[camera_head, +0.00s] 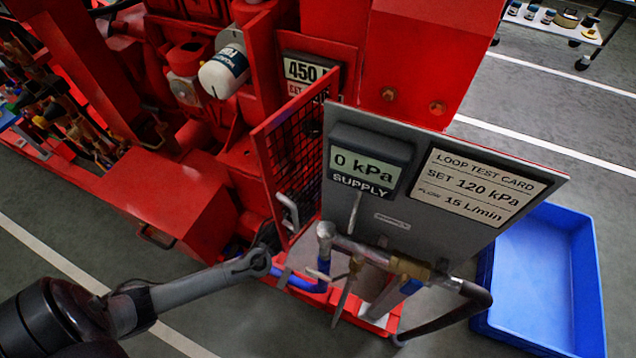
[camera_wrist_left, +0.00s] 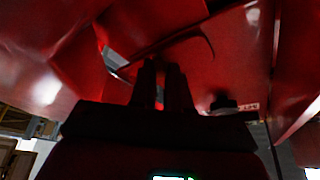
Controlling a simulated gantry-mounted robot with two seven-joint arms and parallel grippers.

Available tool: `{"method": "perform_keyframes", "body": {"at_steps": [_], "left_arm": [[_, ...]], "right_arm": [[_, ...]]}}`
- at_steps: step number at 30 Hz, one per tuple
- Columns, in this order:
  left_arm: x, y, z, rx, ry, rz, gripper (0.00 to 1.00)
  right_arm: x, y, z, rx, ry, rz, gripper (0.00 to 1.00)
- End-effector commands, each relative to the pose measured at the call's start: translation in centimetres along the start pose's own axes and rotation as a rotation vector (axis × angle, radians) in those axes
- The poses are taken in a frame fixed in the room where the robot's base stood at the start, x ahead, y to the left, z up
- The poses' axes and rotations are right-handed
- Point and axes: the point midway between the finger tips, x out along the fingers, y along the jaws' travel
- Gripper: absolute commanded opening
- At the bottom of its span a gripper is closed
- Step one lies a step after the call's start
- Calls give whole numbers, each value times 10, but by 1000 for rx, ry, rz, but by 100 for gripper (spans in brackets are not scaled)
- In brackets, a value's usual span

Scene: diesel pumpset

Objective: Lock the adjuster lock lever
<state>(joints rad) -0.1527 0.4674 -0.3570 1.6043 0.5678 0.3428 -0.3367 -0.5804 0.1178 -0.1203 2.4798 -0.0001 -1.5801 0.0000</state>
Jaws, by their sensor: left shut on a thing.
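In the left wrist view, the two dark fingers of my left gripper (camera_wrist_left: 164,70) stand close together among red metal surfaces. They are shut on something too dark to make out. A thin dark curved edge (camera_wrist_left: 207,42) lies just beyond the fingertips. I cannot pick out the adjuster lock lever for certain in either view. My right gripper is not in view.
A grey test panel (camera_head: 402,219) with a "0 kPa" display (camera_head: 364,163) and a test card (camera_head: 478,187) stands right of the mesh door (camera_head: 294,155). Valves and pipes (camera_head: 400,264) run below it. A blue crate (camera_head: 545,270) is at right. A black knob (camera_wrist_left: 222,102) is near my fingers.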

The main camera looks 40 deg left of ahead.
Motion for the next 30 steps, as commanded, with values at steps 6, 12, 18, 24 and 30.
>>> {"method": "perform_keyframes", "body": {"at_steps": [6, 12, 18, 24, 30], "left_arm": [[0, -1, 0, 6, -2, 2, 0], [0, -6, 0, 52, -3, 22, 0], [0, -14, 2, 162, -4, 69, 0], [-2, -26, 4, 325, -5, 137, 0], [-2, -36, 7, 501, -4, 210, 0]], "right_arm": [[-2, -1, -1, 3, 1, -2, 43], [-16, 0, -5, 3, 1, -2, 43], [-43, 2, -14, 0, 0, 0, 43], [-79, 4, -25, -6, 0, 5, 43], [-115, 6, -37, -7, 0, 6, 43]]}}
